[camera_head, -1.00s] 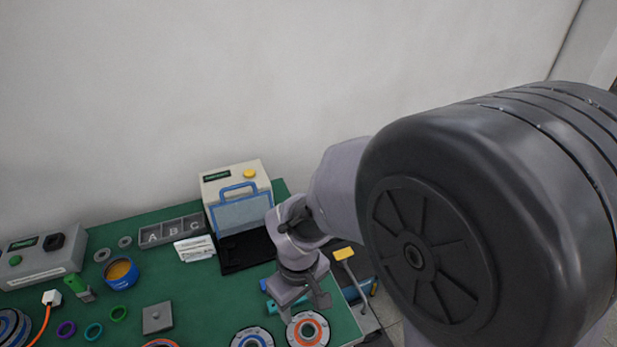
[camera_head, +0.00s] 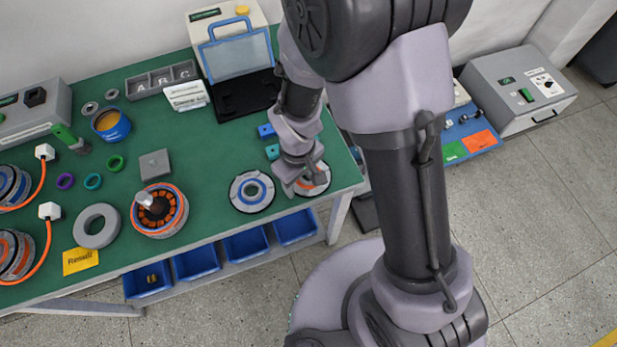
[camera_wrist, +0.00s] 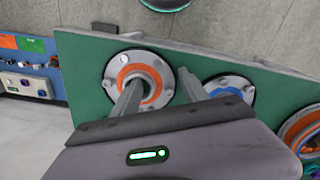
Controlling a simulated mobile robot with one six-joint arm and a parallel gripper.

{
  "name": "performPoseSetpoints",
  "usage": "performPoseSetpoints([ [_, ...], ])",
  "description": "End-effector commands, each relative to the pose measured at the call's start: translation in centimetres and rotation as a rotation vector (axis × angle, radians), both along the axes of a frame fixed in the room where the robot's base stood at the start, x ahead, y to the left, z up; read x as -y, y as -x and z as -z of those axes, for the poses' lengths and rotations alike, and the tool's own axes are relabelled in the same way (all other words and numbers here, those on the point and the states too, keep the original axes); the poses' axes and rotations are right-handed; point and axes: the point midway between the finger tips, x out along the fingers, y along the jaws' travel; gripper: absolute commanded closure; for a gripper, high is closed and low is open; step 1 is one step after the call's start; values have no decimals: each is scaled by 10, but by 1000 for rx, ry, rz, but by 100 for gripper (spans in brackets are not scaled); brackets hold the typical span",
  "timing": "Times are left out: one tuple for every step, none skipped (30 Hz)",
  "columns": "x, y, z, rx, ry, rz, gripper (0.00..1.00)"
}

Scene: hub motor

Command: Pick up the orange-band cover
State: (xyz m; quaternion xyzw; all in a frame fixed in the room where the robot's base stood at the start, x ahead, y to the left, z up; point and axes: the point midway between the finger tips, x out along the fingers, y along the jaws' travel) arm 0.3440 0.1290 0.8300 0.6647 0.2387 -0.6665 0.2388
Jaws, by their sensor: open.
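The orange-band cover, a grey disc with an orange ring (camera_head: 323,186), lies near the right end of the green table in the head view, partly hidden by my gripper (camera_head: 300,186). In the wrist view the orange-band cover (camera_wrist: 114,72) shows with a hub in its middle. My gripper (camera_wrist: 160,79) is open and empty there. Its left finger overlaps the cover's ring and its right finger is off to the right, towards the blue-band cover (camera_wrist: 246,84). I cannot tell how high the fingertips are above the cover. The blue-band cover (camera_head: 238,199) lies just left of it in the head view.
A motor part with an orange rim (camera_head: 178,221) and a grey ring (camera_head: 84,236) stand further left. Blue bins (camera_head: 247,247) sit below the front table edge. Teal and blue pieces (camera_head: 270,152) lie behind the gripper.

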Motion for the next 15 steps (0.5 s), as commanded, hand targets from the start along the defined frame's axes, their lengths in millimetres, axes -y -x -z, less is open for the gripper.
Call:
performPoseSetpoints([
  [0,0,0,1,-1,0,48],
  [0,0,-1,2,-1,0,48],
  [0,0,-2,2,-1,0,48],
  [0,0,-2,2,-1,0,48],
  [0,0,-2,2,-1,1,52],
  [0,0,-2,2,-1,1,60],
  [0,0,-2,2,-1,1,66],
  [0,0,-2,1,-1,1,72],
  [0,0,-2,1,-1,1,79],
  [0,0,-2,1,-1,1,85],
  [0,0,-2,1,-1,1,91],
  [0,0,-2,1,-1,1,99],
  [0,0,-2,1,-1,1,100],
  [0,0,-2,1,-1,1,100],
  [0,0,-2,2,-1,1,100],
])
